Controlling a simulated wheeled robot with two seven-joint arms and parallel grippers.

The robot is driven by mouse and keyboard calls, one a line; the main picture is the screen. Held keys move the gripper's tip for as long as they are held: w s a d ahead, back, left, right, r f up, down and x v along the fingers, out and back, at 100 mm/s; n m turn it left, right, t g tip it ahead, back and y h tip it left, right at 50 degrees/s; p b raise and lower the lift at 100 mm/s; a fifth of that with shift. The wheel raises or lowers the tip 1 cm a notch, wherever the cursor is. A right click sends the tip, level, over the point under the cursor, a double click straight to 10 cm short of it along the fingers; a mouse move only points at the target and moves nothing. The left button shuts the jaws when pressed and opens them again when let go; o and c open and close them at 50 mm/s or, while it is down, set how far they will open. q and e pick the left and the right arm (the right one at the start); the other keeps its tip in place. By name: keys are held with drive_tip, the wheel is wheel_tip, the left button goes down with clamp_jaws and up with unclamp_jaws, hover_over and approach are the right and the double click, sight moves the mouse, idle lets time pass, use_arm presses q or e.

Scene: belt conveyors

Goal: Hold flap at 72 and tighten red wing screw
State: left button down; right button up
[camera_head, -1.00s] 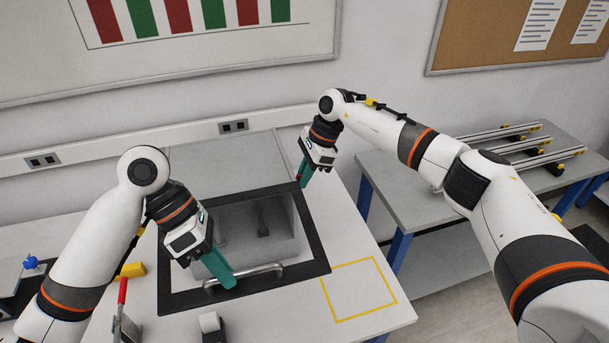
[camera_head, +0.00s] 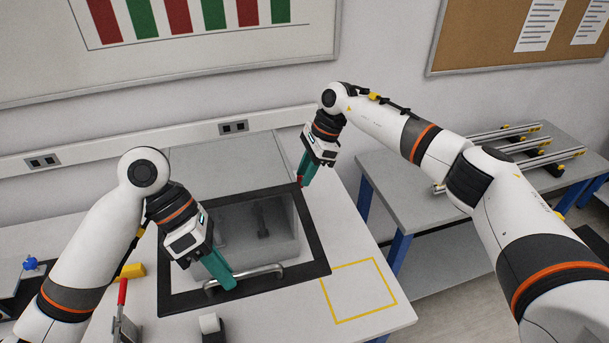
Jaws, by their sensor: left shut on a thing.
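The flap (camera_head: 222,235) is a grey, see-through panel set in a black frame (camera_head: 318,262). A silver bar handle (camera_head: 268,271) runs along its near edge. The red wing screw (camera_head: 300,180) shows as a small red spot at the frame's far right corner. My right gripper (camera_head: 304,184) points down there with its green fingertips at the screw. The fingers cover most of the screw, and I cannot tell whether they grip it.
A yellow square outline (camera_head: 380,262) on the worktop to the right is empty. Rails (camera_head: 510,160) lie on the grey side table.

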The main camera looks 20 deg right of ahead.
use_arm(q)
drive_tip(key=c, duration=1.4)
unclamp_jaws()
drive_tip(key=shift+a, duration=0.1)
use_arm(e)
drive_tip(key=v, duration=1)
drive_tip(key=shift+r, duration=0.2)
use_arm(q)
drive_tip(key=shift+o, duration=0.2)
